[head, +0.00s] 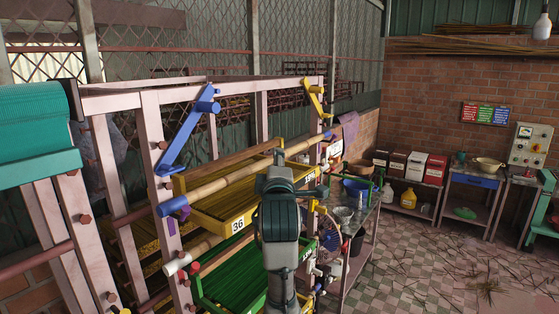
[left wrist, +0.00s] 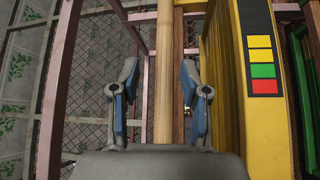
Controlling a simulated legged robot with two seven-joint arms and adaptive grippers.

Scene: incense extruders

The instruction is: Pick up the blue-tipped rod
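The blue-tipped rod (head: 225,182) is a long pale bamboo pole lying slantwise along the pink rack, with a blue-violet tip at its near end and a blue tip at its far end. My left gripper (head: 279,163) is over the rod, right of its middle, and hides a short part of it. In the left wrist view the rod (left wrist: 163,90) runs between the two fingers of the left gripper (left wrist: 160,85). The fingers are spread, with a visible gap on each side of the rod. My right gripper is not in view.
The pink rack (head: 150,130) carries a blue bracket (head: 188,130) and a yellow bracket (head: 314,98) above the rod. A yellow tray marked 36 (head: 215,222) and a green tray (head: 213,302) sit below. Another rod with a pale end (head: 178,264) lies lower. Open floor is at right.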

